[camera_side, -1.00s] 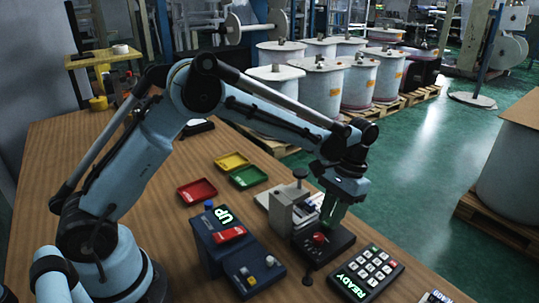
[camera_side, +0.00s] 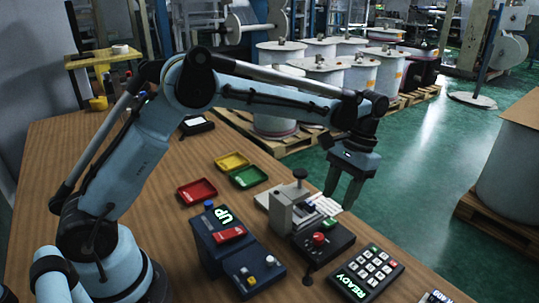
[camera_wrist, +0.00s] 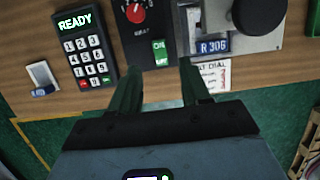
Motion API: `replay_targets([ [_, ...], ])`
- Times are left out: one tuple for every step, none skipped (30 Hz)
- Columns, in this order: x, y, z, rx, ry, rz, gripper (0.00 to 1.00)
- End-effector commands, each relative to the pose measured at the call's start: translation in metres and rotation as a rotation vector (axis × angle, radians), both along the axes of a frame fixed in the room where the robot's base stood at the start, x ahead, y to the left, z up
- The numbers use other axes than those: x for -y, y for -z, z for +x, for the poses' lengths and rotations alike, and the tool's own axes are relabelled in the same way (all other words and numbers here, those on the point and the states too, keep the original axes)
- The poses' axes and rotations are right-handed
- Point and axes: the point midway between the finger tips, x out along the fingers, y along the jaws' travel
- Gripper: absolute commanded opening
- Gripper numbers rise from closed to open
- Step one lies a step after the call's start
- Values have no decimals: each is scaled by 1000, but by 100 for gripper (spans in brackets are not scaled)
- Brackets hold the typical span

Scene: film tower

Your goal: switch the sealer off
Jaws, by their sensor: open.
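The sealer (camera_side: 338,242) is a dark box with a red knob (camera_side: 318,239), near the table's right edge. My gripper (camera_side: 340,199) is open and empty, raised above and behind the sealer in the side view. In the wrist view my gripper's fingertips (camera_wrist: 158,72) stand on either side of the switch's lower end, apart from it.
A keypad (camera_side: 366,273) reading READY stands beside the sealer. A grey press-like device (camera_side: 292,208) with a black knob and a blue box (camera_side: 233,247) reading UP stand to the left. Red (camera_side: 197,191), yellow (camera_side: 231,161) and green (camera_side: 248,176) trays lie farther back.

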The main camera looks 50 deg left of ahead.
Motion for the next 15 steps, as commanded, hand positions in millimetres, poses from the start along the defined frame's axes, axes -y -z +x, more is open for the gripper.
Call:
replay_targets([
  [0, -9, 3, 0, 0, 0, 47],
  [0, -14, 4, 0, 0, 0, 47],
  [0, -21, 6, 0, 0, 0, 47],
  [0, -25, 8, 0, 0, 0, 47],
  [0, -30, 9, 0, 0, 0, 47],
  [0, -35, 11, 0, 0, 0, 47],
  [0, -39, 12, 0, 0, 0, 47],
  [0, -42, 13, 0, 0, 0, 47],
  [0, -46, 14, 0, 0, 0, 47],
  [0, -49, 15, 0, 0, 0, 47],
  [0, -52, 16, 0, 0, 0, 47],
  [0, -54, 17, 0, 0, 0, 47],
  [0, -56, 17, 0, 0, 0, 47],
  [0, -58, 18, 0, 0, 0, 47],
  [0, -59, 18, 0, 0, 0, 47],
])
